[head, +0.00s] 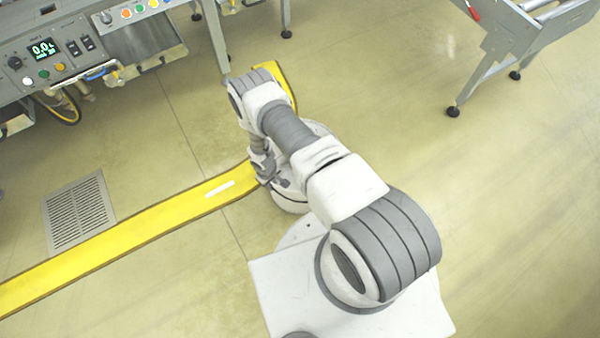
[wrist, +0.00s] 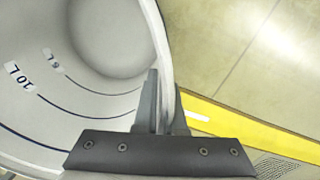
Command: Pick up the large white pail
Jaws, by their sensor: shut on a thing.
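My gripper (wrist: 164,90) is shut on the pail's wall at the rim, one finger inside and one outside. In the head view my gripper (head: 263,166) is at the left side of the pail (head: 289,197), which is mostly hidden behind my arm. I cannot tell whether the pail touches the floor.
A yellow floor stripe (head: 130,232) runs past the pail. A floor grate (head: 78,213) lies at left. A control bench (head: 60,55) stands at upper left and a grey metal frame (head: 497,50) at upper right. The floor at right is clear.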

